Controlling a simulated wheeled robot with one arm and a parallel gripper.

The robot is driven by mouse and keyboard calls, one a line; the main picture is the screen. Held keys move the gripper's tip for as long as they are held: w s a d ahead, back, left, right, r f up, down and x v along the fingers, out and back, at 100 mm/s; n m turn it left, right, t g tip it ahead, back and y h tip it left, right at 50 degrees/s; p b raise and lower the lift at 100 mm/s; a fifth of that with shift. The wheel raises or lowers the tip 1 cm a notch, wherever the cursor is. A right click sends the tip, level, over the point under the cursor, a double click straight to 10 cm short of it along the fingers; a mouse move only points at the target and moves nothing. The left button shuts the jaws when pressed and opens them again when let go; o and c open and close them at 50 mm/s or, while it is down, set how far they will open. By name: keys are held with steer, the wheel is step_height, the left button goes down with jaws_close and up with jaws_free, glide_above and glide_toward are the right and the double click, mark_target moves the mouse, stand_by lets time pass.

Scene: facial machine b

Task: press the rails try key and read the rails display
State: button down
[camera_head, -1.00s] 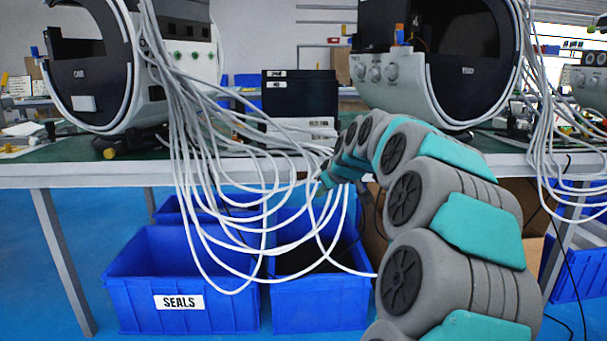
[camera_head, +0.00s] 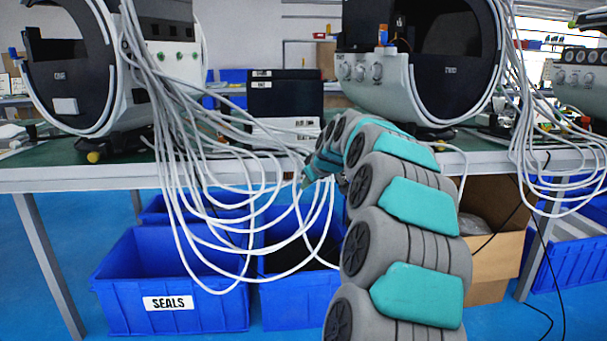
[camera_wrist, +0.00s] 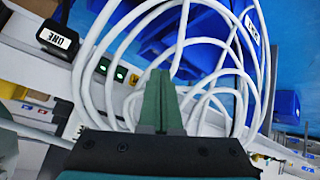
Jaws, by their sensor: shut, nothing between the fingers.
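I cannot pick out the rails try key or the rails display by name in either view. A black box (camera_head: 285,97) with small white labels stands on the table, above a low white unit (camera_head: 283,130) with labels too small to read. My gripper (camera_wrist: 160,75) is shut and empty, with looping white cables (camera_wrist: 205,52) around and beyond its fingers. In the head view, my gripper's end (camera_head: 308,178) is by the table's front edge, partly hidden among the cables.
Two large round-fronted machines stand on the table, one at left (camera_head: 75,75) and one at right (camera_head: 430,70). White cables (camera_head: 215,190) hang over the table edge (camera_head: 80,180). Below are a blue SEALS bin (camera_head: 165,275), another blue bin (camera_head: 300,300) and a cardboard box (camera_head: 495,265).

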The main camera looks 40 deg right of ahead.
steer(key=shift+w+d, duration=0.5)
steer(key=shift+w, duration=0.3)
steer(key=shift+w+d, duration=0.45)
steer(key=shift+w, duration=0.3)
steer(key=shift+w, duration=0.1)
stand_by(0.8)
steer(key=shift+w+d, duration=0.2)
steer(key=shift+w, duration=0.05)
steer(key=shift+w+d, duration=0.25)
steer(key=shift+w, duration=0.15)
stand_by(0.8)
steer(key=shift+s, duration=0.1)
steer(key=shift+s+a+b, duration=0.35)
steer(key=shift+s+a, duration=0.1)
steer(key=shift+s, duration=0.2)
steer(key=shift+s, duration=0.1)
